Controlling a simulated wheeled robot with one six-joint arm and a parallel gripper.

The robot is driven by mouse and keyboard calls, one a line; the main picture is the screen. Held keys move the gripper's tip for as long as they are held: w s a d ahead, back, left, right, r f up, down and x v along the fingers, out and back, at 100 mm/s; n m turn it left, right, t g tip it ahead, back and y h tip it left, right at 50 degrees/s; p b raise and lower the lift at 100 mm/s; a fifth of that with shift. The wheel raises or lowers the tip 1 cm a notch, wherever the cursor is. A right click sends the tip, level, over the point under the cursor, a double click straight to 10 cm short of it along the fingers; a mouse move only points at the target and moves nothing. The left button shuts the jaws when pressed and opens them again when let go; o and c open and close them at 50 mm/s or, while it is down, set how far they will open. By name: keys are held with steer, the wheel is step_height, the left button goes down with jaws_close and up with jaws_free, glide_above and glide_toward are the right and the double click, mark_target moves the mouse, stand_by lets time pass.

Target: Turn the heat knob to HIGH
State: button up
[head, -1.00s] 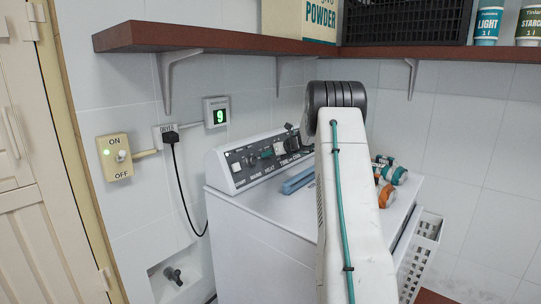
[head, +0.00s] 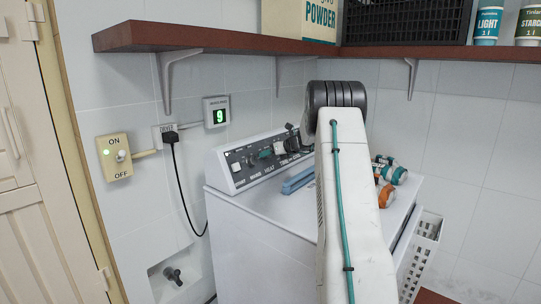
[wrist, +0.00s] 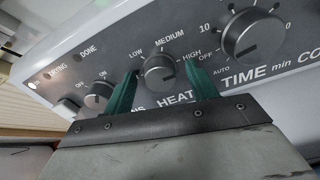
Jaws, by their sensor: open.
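The heat knob (wrist: 160,73) is a round dark-grey knob on the grey control panel (head: 240,178). LOW, MEDIUM and HIGH are printed around it in the wrist view. I cannot tell surely which mark its pointer faces. My gripper (wrist: 160,78) is open, with one teal finger to the left of the knob and one to the right. The fingertips are close beside the knob; whether they touch it is unclear. In the head view my gripper (head: 265,153) shows as a small teal shape at the panel, and my arm hides part of the machine.
The time knob (wrist: 252,35) is right of the heat knob and another knob (wrist: 99,95) is left. A blue object (head: 298,181) and several bottles (head: 392,174) lie on the white dryer top (head: 265,212). A brown shelf (head: 220,41) runs above. The wall switch (head: 116,156) glows green at ON.

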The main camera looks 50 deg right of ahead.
steer(key=v, duration=0.7)
steer(key=shift+s+r, duration=0.15)
steer(key=shift+s, duration=0.15)
